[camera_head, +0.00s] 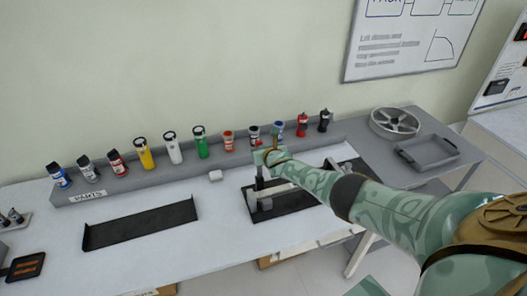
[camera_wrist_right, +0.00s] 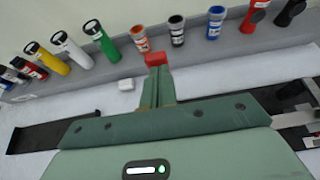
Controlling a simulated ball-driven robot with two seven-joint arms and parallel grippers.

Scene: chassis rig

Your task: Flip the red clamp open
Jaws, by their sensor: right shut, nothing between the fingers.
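My right gripper (camera_head: 260,180) points down over the black fixture plate with grey parts (camera_head: 298,203) on the bench. In the wrist view its fingers (camera_wrist_right: 157,78) are together with nothing between them. A small red block-like piece (camera_wrist_right: 155,58) shows right at the fingertips. It may be the end of the red clamp, but most of it is hidden behind the fingers and I cannot tell whether they touch. In the head view I cannot make out the clamp or its angle. My left gripper is not in view.
A grey rack (camera_head: 70,197) with several coloured bottles runs along the wall. A small white block (camera_head: 215,175) lies before it. An empty black tray (camera_head: 140,224) is at left. A grey tray (camera_head: 428,168) and a round spoked part (camera_head: 394,123) are at right.

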